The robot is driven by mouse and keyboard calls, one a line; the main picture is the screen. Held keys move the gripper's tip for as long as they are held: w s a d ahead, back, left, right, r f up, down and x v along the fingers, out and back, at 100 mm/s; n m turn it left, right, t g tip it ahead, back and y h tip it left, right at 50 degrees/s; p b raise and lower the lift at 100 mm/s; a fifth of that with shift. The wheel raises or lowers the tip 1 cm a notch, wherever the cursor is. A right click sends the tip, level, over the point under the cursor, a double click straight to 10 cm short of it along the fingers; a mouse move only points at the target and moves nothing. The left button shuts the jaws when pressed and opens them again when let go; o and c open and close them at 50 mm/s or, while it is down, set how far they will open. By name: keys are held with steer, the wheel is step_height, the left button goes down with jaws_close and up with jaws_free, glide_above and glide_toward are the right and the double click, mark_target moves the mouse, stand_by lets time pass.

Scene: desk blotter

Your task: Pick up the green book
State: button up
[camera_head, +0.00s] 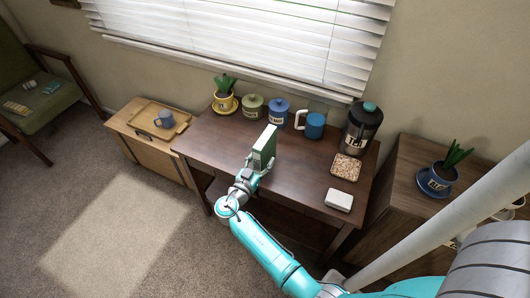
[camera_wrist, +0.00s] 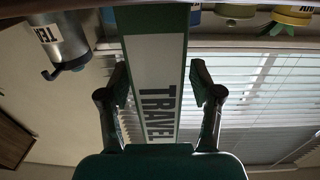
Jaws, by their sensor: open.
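The green book (camera_head: 266,146) stands upright on the dark wooden table. Its white label reading "TRAVEL" faces the wrist view, where the book (camera_wrist: 155,85) runs up the middle of the picture. My gripper (camera_head: 257,167) is at the near side of the book in the head view. In the wrist view my gripper (camera_wrist: 160,85) is open, with one finger on each side of the book. A gap shows between the fingers and the book's sides. The book's base is partly hidden by my gripper in the head view.
Behind the book stand a potted plant (camera_head: 224,96), a green jar (camera_head: 252,106), a blue jar (camera_head: 278,111) and a blue mug (camera_head: 314,125). A tea dispenser (camera_head: 361,127), a cork-like square (camera_head: 345,167) and a white box (camera_head: 338,200) are on the right. The table's left part is clear.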

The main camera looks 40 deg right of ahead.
steer(key=shift+x, duration=0.95)
jaws_close()
steer(key=shift+r, duration=0.1)
